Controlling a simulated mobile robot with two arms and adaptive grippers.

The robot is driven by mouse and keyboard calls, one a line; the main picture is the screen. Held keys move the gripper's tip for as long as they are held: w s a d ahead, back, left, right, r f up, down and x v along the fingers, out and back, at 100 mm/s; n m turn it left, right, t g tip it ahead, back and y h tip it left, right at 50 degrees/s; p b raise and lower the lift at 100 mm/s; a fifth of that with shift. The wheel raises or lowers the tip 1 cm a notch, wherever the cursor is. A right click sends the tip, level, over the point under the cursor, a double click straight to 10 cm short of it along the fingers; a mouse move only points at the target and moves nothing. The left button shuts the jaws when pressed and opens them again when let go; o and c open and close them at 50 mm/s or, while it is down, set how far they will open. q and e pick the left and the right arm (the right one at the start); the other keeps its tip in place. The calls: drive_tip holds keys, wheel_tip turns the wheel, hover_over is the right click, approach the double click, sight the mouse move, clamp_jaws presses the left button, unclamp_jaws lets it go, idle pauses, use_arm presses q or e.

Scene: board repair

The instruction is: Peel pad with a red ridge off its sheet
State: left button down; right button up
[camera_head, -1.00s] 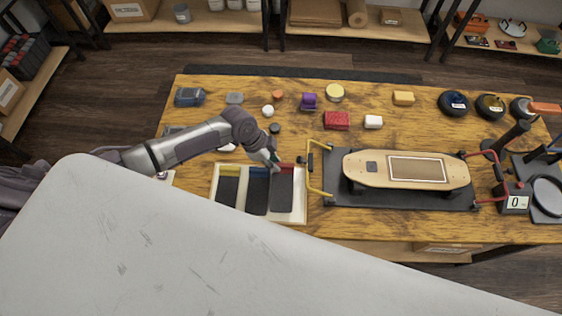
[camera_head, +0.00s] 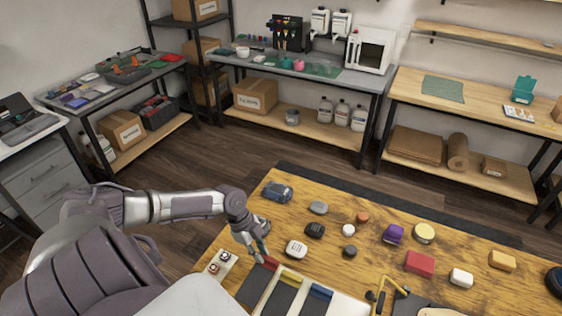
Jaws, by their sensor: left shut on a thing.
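My left gripper (camera_head: 262,254) is shut on the pad with a red ridge (camera_head: 254,286), at the ridge end. The dark pad hangs at the left side of the white sheet (camera_head: 347,305), clear of the bare right part of the sheet. Its lower end is cut off by my own pale body. A pad with a yellow ridge (camera_head: 291,278) and a pad with a blue ridge (camera_head: 321,291) lie side by side on the sheet. I cannot tell the height of the held pad above the table. My right gripper is out of view.
A small plate with two round knobs (camera_head: 219,263) lies left of the pad. A white block (camera_head: 296,249), a black piece (camera_head: 315,230) and a red block (camera_head: 419,262) lie beyond. A yellow-handled clamp (camera_head: 388,292) stands to the right. The floor (camera_head: 200,165) at left is clear.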

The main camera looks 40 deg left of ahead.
use_arm(q)
drive_tip(key=a, duration=0.2)
drive_tip(key=s+a, duration=0.1)
drive_tip(key=a, duration=0.1)
drive_tip(key=shift+s+f+b, duration=0.1)
drive_tip(key=shift+s+b, duration=0.05)
drive_tip(key=shift+b, duration=0.2)
drive_tip(key=shift+s+a+r, duration=0.1)
drive_tip(key=shift+a+r, duration=0.1)
drive_tip(key=shift+a, duration=0.3)
drive_tip(key=shift+r+p, duration=1.8)
drive_tip(key=shift+r, duration=0.1)
